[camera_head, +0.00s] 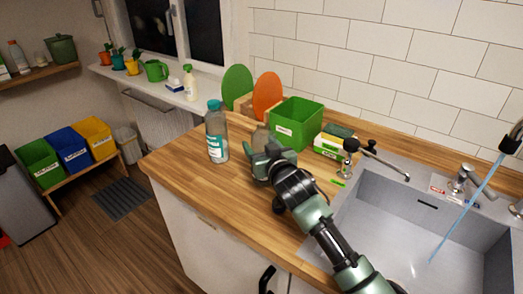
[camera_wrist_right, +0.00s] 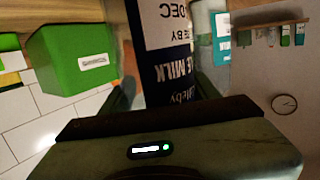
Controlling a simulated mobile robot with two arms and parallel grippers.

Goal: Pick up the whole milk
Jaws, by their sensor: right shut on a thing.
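The whole milk (camera_wrist_right: 176,68) fills the middle of the right wrist view, with a dark label whose upside-down print reads "MILK". In the head view a pale, clear-looking container (camera_head: 261,137) shows just behind my right gripper (camera_head: 264,163); most of it is hidden, and it seems to be the milk. My right gripper is shut on the milk over the wooden counter, with its fingers on either side of it in the wrist view (camera_wrist_right: 163,97). Whether the milk touches the counter is hidden. My left gripper is not in view.
A clear bottle with a teal cap (camera_head: 216,132) stands left of my right gripper. A green box (camera_head: 297,124), an orange board (camera_head: 267,95) and a green board (camera_head: 237,85) stand behind. The sink (camera_head: 430,235) with running water is at right. The counter's front left (camera_head: 205,187) is clear.

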